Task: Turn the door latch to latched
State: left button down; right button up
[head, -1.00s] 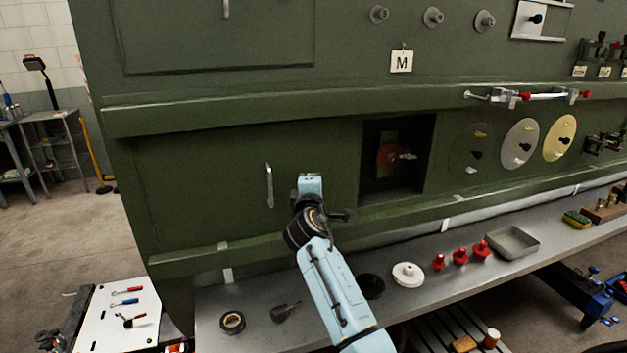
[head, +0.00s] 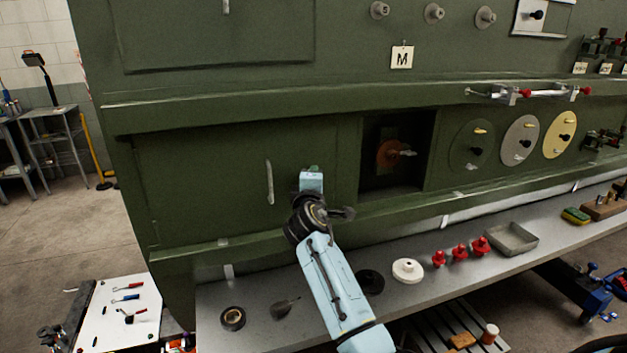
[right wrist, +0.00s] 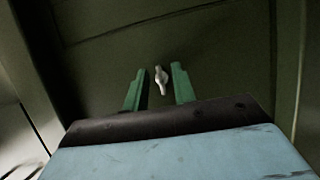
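The door latch (right wrist: 161,80) is a small pale turn-handle on the dark green door panel, seen in the right wrist view, standing roughly upright. My right gripper (right wrist: 158,68) has its two green fingers apart, one on each side of the latch, with visible gaps. I cannot tell how deep the latch sits between them. In the head view my right gripper (head: 313,169) faces the green panel, right of a vertical handle (head: 269,183); the wrist hides the latch there. My left gripper is not in view.
An open dark recess (head: 400,150) with an orange part is right of my gripper. The grey shelf (head: 325,285) below holds a tape roll (head: 232,318), a white disc (head: 407,270), red knobs (head: 459,252) and a tray (head: 512,238). A ledge (head: 250,95) runs above.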

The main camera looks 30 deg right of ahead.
jog(key=b+v, duration=0.1)
jog(key=v, duration=1.2)
jog(key=shift+s+a, duration=0.15)
jog(key=shift+s, duration=0.05)
